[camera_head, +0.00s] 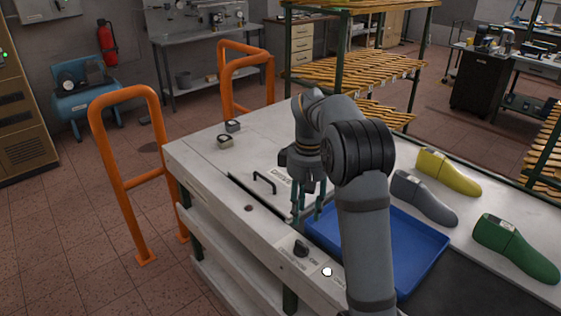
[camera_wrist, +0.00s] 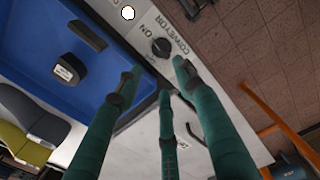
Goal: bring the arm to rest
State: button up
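The knob (camera_head: 301,248) also shows in the head view. My arm hides part of the tray.
Grey (camera_head: 424,197), yellow (camera_head: 447,172) and green (camera_head: 515,248) lasts lie right of the tray. In the wrist view, a dark piece with a pale label (camera_wrist: 68,70) shows inside the tray. A black handle (camera_head: 265,182) and orange rails (camera_head: 128,92) are at the left.

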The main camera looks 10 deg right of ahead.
jog(key=shift+f, duration=0.1)
notch_tip(320, 180, down, 12)
jog(key=shift+r, duration=0.1)
dwell(0.4)
